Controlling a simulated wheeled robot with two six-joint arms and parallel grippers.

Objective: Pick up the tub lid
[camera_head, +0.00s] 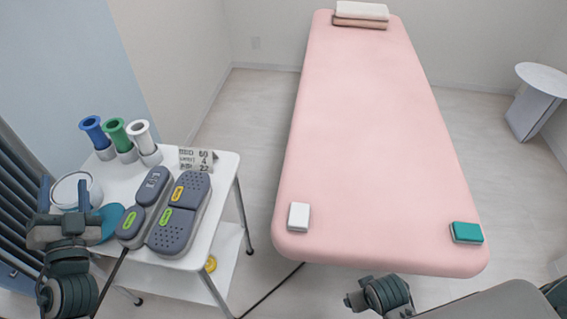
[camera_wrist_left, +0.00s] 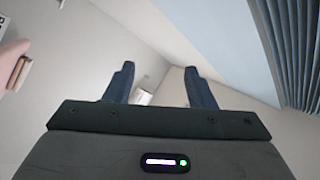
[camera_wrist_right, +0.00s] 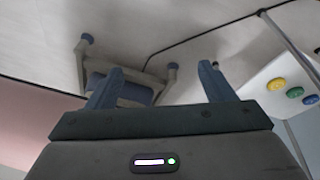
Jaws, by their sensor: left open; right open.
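A teal-blue disc (camera_head: 107,221), which looks like the tub lid, lies on the left part of the white cart top. My left gripper partly hides it. A white round tub (camera_head: 75,189) stands just behind that gripper. My left gripper (camera_head: 64,187) is in front of the tub in the head view, with its fingers apart and nothing between them; its open fingers also show in the left wrist view (camera_wrist_left: 159,68). My right arm enters at the bottom, right of centre in the head view. The right gripper's fingers (camera_wrist_right: 160,69) are open and empty in the right wrist view.
The white cart (camera_head: 228,170) also holds blue, green and white cylinders (camera_head: 115,135), a number card (camera_head: 197,160) and grey keypad devices (camera_head: 180,212). A cable hangs off its front. A pink treatment bed (camera_head: 370,120) bears white and green blocks. Floor shows between cart and bed.

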